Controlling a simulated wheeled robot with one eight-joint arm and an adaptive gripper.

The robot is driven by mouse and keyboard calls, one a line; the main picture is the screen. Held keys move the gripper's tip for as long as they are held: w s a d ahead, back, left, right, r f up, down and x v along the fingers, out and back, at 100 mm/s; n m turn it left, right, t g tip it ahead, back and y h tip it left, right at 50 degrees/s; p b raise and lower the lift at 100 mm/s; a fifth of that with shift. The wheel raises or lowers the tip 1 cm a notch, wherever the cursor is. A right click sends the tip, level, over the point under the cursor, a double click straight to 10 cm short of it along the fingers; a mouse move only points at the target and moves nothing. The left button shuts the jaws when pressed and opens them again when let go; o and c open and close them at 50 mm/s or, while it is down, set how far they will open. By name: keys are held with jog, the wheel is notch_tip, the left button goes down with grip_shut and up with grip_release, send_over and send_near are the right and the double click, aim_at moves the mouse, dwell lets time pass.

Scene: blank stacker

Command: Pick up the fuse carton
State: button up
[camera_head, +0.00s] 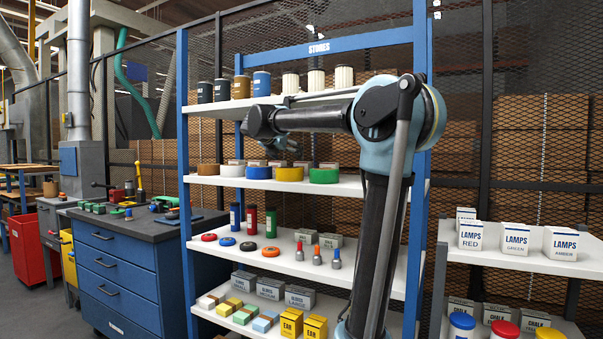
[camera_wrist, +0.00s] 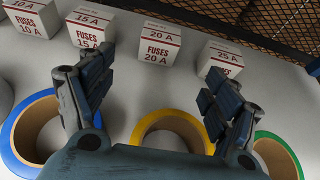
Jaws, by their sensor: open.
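Several white fuse cartons with red print stand in a row in the wrist view: 10 A (camera_wrist: 34,17), 15 A (camera_wrist: 90,27), 20 A (camera_wrist: 151,46) and 25 A (camera_wrist: 220,58). The task does not say which rating. My gripper (camera_wrist: 158,68) is open and empty. Its fingers are spread on either side of the 20 A carton's line, with that carton beyond the tips, apart from them. In the head view my gripper (camera_head: 280,146) is over the shelf with tape rolls; small cartons show behind the rolls, their labels too small to read.
Blue (camera_wrist: 18,128), yellow (camera_wrist: 146,124) and green (camera_wrist: 289,150) tape rolls lie in front of the cartons, close under my gripper. A mesh panel (camera_wrist: 260,30) stands behind. In the head view, cans (camera_head: 262,83) stand on the shelf above. Bare shelf surface lies between cartons and rolls.

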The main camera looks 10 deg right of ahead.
aim_at(304, 167)
jog(key=x, duration=1.7)
jog(key=shift+w+d+r, duration=0.1)
jog(key=shift+w+d, duration=0.05)
jog(key=shift+w, duration=0.1)
jog(key=c, duration=1.2)
